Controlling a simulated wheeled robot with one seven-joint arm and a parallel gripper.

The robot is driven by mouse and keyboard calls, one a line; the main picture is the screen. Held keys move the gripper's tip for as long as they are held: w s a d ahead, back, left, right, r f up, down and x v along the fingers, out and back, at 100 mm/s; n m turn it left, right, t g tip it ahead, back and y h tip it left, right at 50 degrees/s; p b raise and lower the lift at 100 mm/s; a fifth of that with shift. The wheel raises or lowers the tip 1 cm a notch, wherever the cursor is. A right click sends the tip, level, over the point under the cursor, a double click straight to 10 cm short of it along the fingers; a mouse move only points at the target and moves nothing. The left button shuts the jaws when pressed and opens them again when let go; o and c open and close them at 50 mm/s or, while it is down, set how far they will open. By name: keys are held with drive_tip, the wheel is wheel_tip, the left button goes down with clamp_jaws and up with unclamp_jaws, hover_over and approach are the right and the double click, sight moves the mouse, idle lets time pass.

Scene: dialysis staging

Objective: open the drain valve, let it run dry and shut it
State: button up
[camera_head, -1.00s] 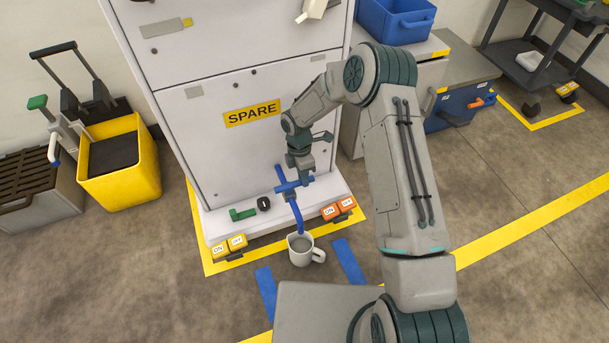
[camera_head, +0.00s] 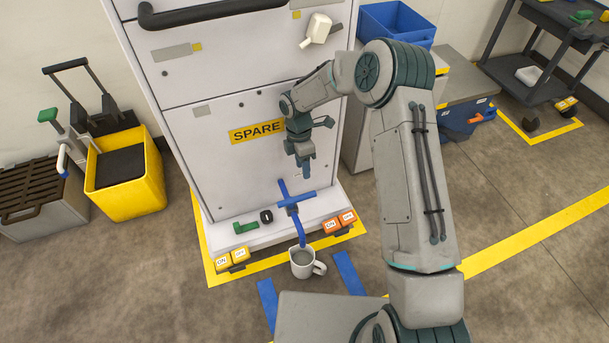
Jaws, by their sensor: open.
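The blue drain valve (camera_head: 290,208) sits low on the front of the white SPARE cabinet (camera_head: 220,185). Its blue bar handle (camera_head: 304,196) lies crosswise to the pipe. A blue spout (camera_head: 301,236) runs down from it to the mouth of a white jug (camera_head: 302,266) on the floor. The jug's inside looks grey; I cannot tell how full it is or whether liquid is flowing. My gripper (camera_head: 305,172) is open and empty, pointing down just above the handle and apart from it.
A green lever (camera_head: 245,227) and a black ring (camera_head: 266,216) are on the cabinet's base ledge. Blue floor strips (camera_head: 348,273) lie beside the jug. A yellow bucket (camera_head: 126,175) stands at left.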

drive_tip(key=r, duration=0.3)
drive_tip(key=shift+w+a, duration=0.1)
drive_tip(key=shift+w, duration=0.15)
drive_tip(key=shift+f, duration=0.1)
